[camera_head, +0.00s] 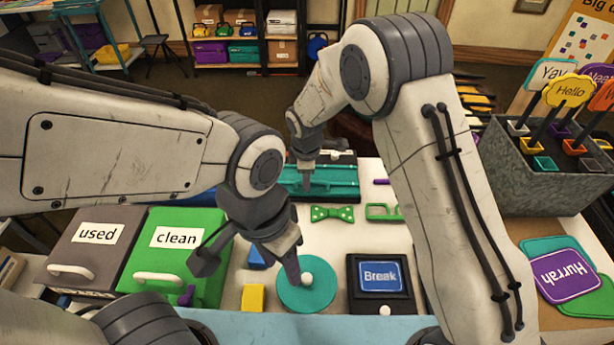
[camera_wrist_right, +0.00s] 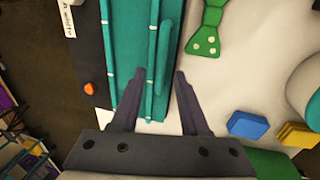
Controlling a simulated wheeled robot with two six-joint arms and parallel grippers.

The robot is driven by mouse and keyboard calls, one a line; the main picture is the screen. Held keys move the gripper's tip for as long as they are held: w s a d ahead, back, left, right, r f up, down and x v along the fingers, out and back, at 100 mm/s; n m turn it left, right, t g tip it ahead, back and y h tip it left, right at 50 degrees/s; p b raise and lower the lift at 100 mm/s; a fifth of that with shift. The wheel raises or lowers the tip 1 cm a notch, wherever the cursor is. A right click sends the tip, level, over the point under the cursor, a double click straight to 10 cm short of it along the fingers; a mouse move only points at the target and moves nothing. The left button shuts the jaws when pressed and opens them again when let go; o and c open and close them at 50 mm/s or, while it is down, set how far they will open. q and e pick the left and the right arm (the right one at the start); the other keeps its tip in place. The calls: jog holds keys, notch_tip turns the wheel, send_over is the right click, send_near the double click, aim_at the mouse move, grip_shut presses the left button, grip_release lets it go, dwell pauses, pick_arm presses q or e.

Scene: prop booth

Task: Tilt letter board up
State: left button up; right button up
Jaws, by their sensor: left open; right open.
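The teal board with raised rails, which looks like the letter board (camera_head: 340,180), lies flat at the back of the white table. It also fills the upper middle of the right wrist view (camera_wrist_right: 132,60). My right gripper (camera_head: 306,183) is over it in the head view. In the right wrist view its two fingers (camera_wrist_right: 159,73) are apart, with a raised teal bar of the board showing between them; contact cannot be told. My left gripper (camera_head: 291,266) is open and empty above the teal disc (camera_head: 300,297) with a white knob, away from the board.
A green bow tie (camera_head: 332,213) and green glasses (camera_head: 382,212) lie in front of the board. A framed "Break" sign (camera_head: 380,277) is at front centre. Boxes marked "used" (camera_head: 97,234) and "clean" (camera_head: 174,237) stand left. A grey bin (camera_head: 540,180) of signs stands right.

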grip_shut()
dwell(1.4)
